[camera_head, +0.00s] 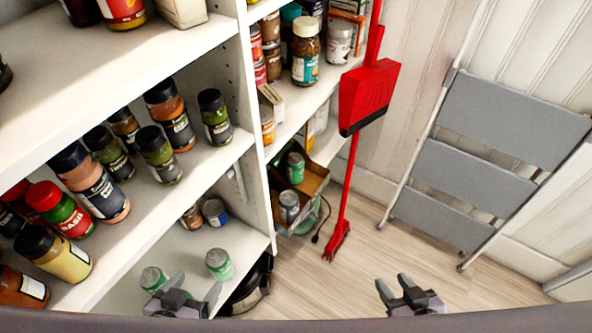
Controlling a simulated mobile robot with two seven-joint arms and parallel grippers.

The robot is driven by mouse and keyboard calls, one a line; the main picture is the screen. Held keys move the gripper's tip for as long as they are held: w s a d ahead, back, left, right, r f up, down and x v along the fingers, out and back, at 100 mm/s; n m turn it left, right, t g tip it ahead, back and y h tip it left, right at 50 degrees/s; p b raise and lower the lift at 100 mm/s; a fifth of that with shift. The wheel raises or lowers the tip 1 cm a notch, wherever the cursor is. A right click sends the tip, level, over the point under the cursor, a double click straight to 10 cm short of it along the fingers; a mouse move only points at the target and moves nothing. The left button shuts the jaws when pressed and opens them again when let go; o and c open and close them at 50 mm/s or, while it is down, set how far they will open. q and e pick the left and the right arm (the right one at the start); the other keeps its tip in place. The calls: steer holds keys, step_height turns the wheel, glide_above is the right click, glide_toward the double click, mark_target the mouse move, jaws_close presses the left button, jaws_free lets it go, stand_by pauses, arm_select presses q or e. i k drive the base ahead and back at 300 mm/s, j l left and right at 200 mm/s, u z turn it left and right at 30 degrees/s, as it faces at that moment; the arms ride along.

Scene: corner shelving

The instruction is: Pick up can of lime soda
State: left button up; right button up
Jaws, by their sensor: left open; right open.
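Two green-and-silver cans, which look like lime soda, stand on the low white shelf: one can (219,264) and another can (152,279) to its left. A similar green can (295,168) sits in a cardboard box in the right-hand shelving. My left gripper (195,285) is open and empty at the bottom of the view, between the two low cans in the picture. I cannot tell its exact gap to them. My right gripper (393,285) is open and empty over the wooden floor, to the right of the shelving.
Shelves above hold several spice jars (97,187). Small cans (214,211) stand deeper on the low shelf. A black round appliance (250,285) is beside the shelf end. A red dustpan (368,92) and a grey step ladder (490,150) lean at the right. The floor (330,270) there is clear.

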mark_target(294, 162)
steer(key=i+l, duration=0.1)
steer(key=l, duration=0.5)
steer(key=i+l+u, duration=0.1)
steer(key=l, duration=1.15)
steer(key=i+l, duration=0.15)
steer(key=i+l+u, duration=0.15)
steer(key=l, duration=0.25)
steer(key=i+j, duration=0.2)
